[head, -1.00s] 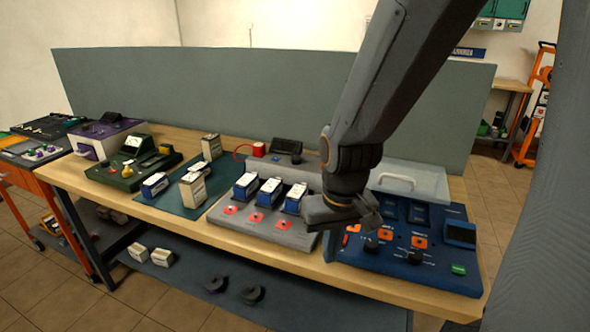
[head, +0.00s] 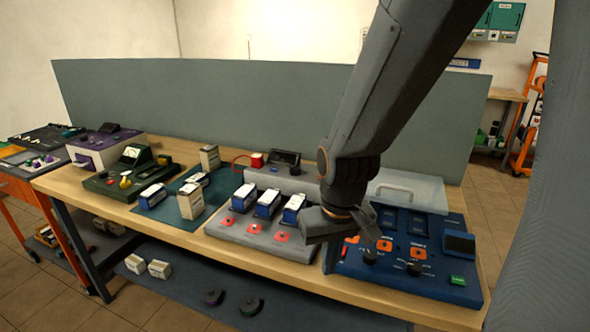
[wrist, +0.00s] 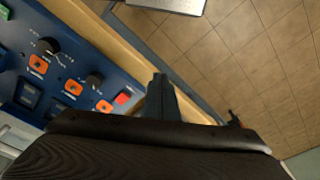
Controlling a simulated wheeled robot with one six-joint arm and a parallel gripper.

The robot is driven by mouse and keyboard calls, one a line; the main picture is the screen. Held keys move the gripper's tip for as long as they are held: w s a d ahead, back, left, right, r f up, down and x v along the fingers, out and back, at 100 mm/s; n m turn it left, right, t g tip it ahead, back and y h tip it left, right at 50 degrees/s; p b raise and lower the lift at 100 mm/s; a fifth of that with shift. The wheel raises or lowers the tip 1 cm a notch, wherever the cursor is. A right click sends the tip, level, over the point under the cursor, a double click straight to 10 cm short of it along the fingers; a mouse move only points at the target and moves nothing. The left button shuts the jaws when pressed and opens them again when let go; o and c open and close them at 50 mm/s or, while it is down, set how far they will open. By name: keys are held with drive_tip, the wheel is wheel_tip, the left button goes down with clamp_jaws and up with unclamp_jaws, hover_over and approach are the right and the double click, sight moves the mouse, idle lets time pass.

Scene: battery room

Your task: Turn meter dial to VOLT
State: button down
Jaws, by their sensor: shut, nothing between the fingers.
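A dark green meter (head: 112,185) with a pale gauge face (head: 132,152) stands on the left part of the bench. A small yellow dial (head: 125,181) sits on its front; its markings are too small to read. My gripper (head: 368,228) is far to the right of the meter, above the left side of the blue panel. It is shut and empty. In the wrist view, dark finger parts (wrist: 160,92) show over the bench edge beside the blue panel; the green meter is out of that view.
Between my gripper and the meter stand the grey charger base (head: 225,228) with three blue-and-white batteries and a pale box (head: 192,202). The blue panel (head: 400,285) has black knobs and orange squares. A tall grey divider (head: 230,105) runs behind the bench.

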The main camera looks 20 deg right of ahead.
drive_tip(key=c, duration=2.2)
unclamp_jaws()
drive_tip(key=shift+w, duration=0.1)
drive_tip(key=o, duration=0.8)
drive_tip(key=shift+t, duration=0.4)
drive_tip(key=w, duration=0.3)
drive_tip(key=w+r, duration=0.1)
drive_tip(key=w, duration=0.2)
drive_tip(key=w+r, duration=0.1)
drive_tip(key=w, duration=0.3)
drive_tip(key=shift+d+r, duration=0.1)
drive_tip(key=shift+d, duration=0.15)
drive_tip(key=shift+o, duration=0.2)
drive_tip(key=n+t+p, duration=0.2)
approach(295, 169)
drive_tip(key=shift+y, duration=0.3)
drive_tip(key=shift+d+p+x, duration=0.15)
drive_tip(key=shift+p+x, duration=0.4)
drive_tip(key=shift+x, duration=1.5)
drive_tip(key=shift+d+p+x, duration=0.15)
drive_tip(key=shift+p+x, duration=0.4)
drive_tip(key=shift+x, duration=1.45)
drive_tip(key=shift+w, duration=0.1)
drive_tip(key=c, duration=1)
